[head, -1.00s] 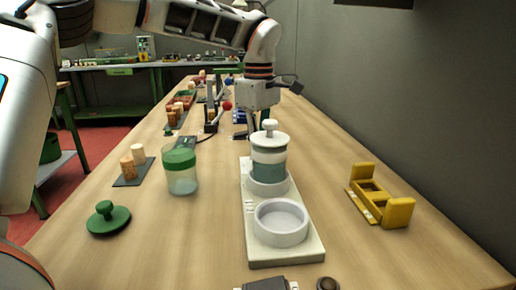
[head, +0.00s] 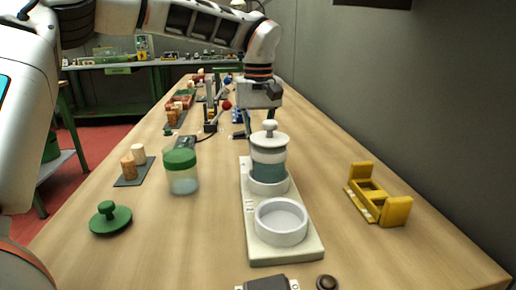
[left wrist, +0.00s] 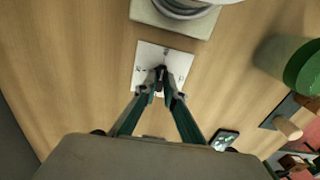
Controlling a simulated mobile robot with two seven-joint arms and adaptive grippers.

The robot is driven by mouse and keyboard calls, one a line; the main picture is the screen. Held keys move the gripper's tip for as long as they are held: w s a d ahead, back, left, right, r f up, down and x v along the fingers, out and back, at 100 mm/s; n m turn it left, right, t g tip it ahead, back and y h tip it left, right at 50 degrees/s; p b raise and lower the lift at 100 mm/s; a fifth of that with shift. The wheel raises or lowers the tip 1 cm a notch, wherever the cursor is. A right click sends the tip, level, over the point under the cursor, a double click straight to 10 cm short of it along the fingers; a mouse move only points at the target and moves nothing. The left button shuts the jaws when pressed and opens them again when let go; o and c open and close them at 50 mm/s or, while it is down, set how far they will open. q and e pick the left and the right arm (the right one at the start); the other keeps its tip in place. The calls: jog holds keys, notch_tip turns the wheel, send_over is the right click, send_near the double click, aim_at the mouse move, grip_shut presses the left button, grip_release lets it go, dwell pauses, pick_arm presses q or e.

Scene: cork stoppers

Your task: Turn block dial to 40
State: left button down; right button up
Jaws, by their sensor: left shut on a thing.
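The dial plate (left wrist: 146,66) is a pale square with small dark marks, lying on the table in the left wrist view. A small dark knob (left wrist: 160,74) stands at its middle. My left gripper (left wrist: 161,82) is shut on that knob, with its fingers largely covering it. The marks are too small to read. In the head view my left gripper (head: 262,128) reaches down behind the white and teal jar (head: 268,170), which hides the dial. My right gripper is not in view.
The jar stands on a white base (head: 250,232) with an empty ring (head: 281,240) in front. A green-lidded jar (head: 180,180), corks on a dark mat (head: 130,182) and a green knobbed lid (head: 110,218) are left. A yellow holder (head: 377,195) is right, with bare table between.

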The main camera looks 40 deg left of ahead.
pick_arm(q)
jog(key=shift+s+f+m, duration=0.1)
jog(key=shift+f+m, duration=0.05)
jog(key=shift+m, duration=0.15)
dwell(0.4)
jog(key=c, duration=2.1)
grip_release()
jog(key=shift+c, duration=0.2)
notch_tip(320, 180, up, 12)
